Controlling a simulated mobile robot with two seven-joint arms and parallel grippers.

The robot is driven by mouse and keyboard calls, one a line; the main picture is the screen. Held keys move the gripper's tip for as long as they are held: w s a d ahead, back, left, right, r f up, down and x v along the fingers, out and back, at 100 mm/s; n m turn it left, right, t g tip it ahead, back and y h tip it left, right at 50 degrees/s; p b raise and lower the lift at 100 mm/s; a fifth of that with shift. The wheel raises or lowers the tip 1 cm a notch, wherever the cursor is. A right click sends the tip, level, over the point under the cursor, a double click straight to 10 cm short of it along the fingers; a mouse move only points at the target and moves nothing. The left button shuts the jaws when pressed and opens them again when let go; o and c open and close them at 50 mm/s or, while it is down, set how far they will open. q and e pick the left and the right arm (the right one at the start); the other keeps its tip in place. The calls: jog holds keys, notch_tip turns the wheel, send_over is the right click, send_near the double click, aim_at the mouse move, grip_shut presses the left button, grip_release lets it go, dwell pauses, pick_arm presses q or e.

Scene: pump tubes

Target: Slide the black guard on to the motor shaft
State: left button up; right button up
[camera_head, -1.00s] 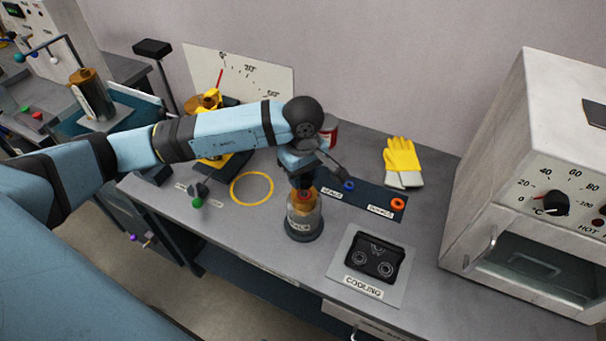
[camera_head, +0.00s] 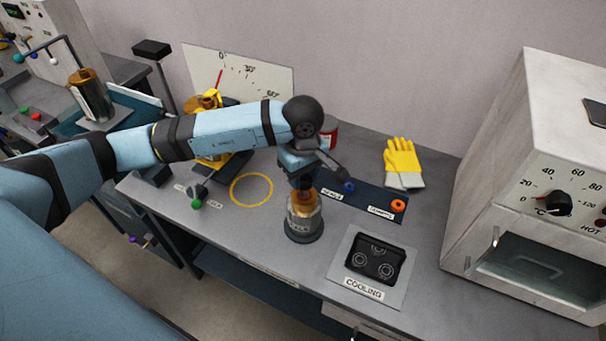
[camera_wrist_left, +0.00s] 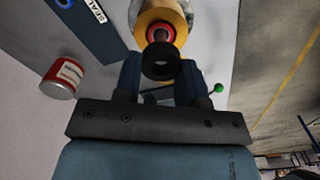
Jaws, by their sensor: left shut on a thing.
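The motor (camera_head: 303,226) stands upright on the bench in the head view, with a grey body and a copper-coloured top. In the left wrist view the motor (camera_wrist_left: 150,17) shows a yellow end with a red ring and a shaft in the middle. My left gripper (camera_head: 302,187) points down right above the motor. In the left wrist view my left gripper (camera_wrist_left: 160,75) is shut on the black guard (camera_wrist_left: 160,62), a dark ring between its fingertips. The guard appears close to the shaft end; I cannot tell whether they touch. My right gripper is not in view.
A dark mat (camera_head: 365,199) with a blue ring (camera_head: 348,186) and an orange ring (camera_head: 398,205) lies behind right. A cooling plate (camera_head: 340,270) lies front right. Yellow gloves (camera_head: 402,158), a red can (camera_head: 331,133) and an oven (camera_head: 530,190) stand around. A yellow circle (camera_head: 251,189) is clear.

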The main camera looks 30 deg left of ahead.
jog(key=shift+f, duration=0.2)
pick_arm(q)
jog(key=shift+b, duration=0.35)
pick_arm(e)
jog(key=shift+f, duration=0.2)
